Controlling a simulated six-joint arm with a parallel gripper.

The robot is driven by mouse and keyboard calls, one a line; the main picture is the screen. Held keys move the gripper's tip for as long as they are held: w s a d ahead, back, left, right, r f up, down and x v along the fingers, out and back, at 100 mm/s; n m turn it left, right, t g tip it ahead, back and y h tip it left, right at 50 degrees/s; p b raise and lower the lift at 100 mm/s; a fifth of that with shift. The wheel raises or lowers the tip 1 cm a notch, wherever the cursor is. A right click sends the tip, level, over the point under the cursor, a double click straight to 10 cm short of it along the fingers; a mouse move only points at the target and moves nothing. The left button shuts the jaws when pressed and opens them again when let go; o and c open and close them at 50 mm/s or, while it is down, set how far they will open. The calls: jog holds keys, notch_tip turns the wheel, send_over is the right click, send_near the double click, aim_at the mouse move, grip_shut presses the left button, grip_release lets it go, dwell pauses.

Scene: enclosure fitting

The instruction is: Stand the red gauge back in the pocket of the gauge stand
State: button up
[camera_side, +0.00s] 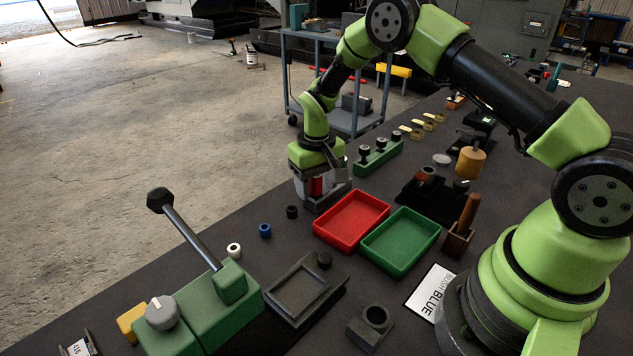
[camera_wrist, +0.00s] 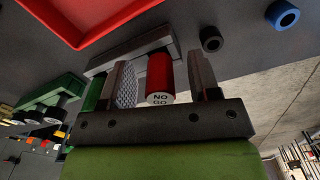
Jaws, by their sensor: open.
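The red gauge (camera_wrist: 159,75), a cylinder with "NO GO" on its white end face, stands between the fingers of my gripper (camera_wrist: 162,85) in the wrist view. My gripper is open, with a visible gap between the gauge and the right finger. The dark grey gauge stand (camera_wrist: 132,53) lies directly beyond the gauge. The gauge's lower end meets the stand, but I cannot tell how deep it sits in the pocket. In the side view my gripper (camera_side: 318,182) is low over the stand (camera_side: 326,200), and the red gauge (camera_side: 316,187) shows partly between the fingers.
A green cylinder (camera_wrist: 107,88) shows beside the left finger. A red tray (camera_side: 351,222) and a green tray (camera_side: 401,243) lie close by. A black ring (camera_side: 292,212) and a blue ring (camera_side: 265,230) lie near the stand. A green rack with black knobs (camera_side: 378,157) is behind.

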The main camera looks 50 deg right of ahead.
notch_tip(320, 180, up, 10)
dwell(0.5)
jog(key=shift+r, duration=0.15)
jog(key=s+a+r+t, duration=0.2)
jog(key=s+r, duration=0.3)
jog(key=r, duration=0.2)
jog(key=s+a+r+t, duration=0.15)
jog(key=s+r, duration=0.25)
jog(key=r, duration=0.4)
jog(key=s+a+r+t+y, duration=0.1)
jog(key=s+t, duration=0.1)
jog(key=s, duration=0.5)
jog(key=s+a+r+m+t+y, duration=0.1)
jog(key=s, duration=0.7)
jog(key=shift+a+t, duration=0.35)
jog(key=shift+r, duration=0.1)
jog(key=shift+c, duration=0.2)
